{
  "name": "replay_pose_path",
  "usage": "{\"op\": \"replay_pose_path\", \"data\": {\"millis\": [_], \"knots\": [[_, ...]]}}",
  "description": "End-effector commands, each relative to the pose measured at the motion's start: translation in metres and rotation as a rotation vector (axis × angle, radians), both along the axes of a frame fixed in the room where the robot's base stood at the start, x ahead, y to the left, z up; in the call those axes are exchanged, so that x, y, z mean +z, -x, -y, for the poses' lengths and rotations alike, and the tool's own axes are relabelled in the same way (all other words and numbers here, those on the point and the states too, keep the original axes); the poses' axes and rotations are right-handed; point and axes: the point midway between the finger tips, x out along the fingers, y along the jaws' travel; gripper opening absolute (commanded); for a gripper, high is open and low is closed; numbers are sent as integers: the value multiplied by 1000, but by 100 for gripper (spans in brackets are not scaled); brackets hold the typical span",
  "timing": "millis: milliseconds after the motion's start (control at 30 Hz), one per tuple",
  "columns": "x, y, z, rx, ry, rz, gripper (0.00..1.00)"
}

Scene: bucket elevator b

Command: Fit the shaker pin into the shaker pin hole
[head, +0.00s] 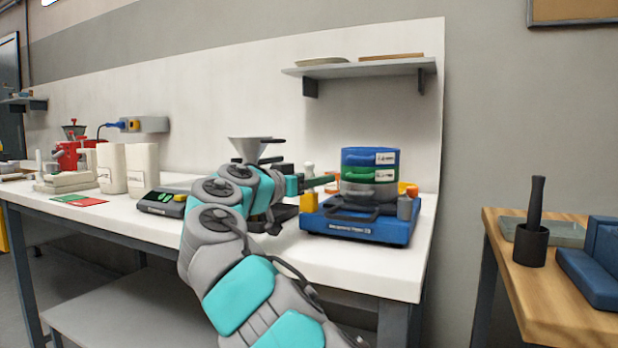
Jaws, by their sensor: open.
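The blue shaker (358,224) stands near the right end of the white bench, with a stack of grey, green and blue sieves (370,165) on it. A small grey cylinder (404,207) is at its right front, and an orange part (408,189) shows behind that. I cannot tell which small part is the shaker pin, and I cannot make out the pin hole. My gripper (284,215) appears as dark parts just left of the shaker, mostly hidden behind my arm. It is open, and I see nothing held in it.
A yellow item with a pale top (309,192) stands close to the shaker's left. A funnel (250,149) rises behind my arm, and a scale (163,202) sits further left. A shelf (362,68) hangs above. A gap separates the bench from the wooden table (505,270).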

Motion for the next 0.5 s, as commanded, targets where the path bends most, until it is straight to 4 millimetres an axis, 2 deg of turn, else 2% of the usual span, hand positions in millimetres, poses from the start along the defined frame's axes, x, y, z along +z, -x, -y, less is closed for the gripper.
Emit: {"op": "replay_pose_path", "data": {"millis": [100,300,500], "knots": [[0,-9,6,0,0,0,58],[0,-9,6,1,0,1,58],[0,-9,6,0,-1,1,36]]}}
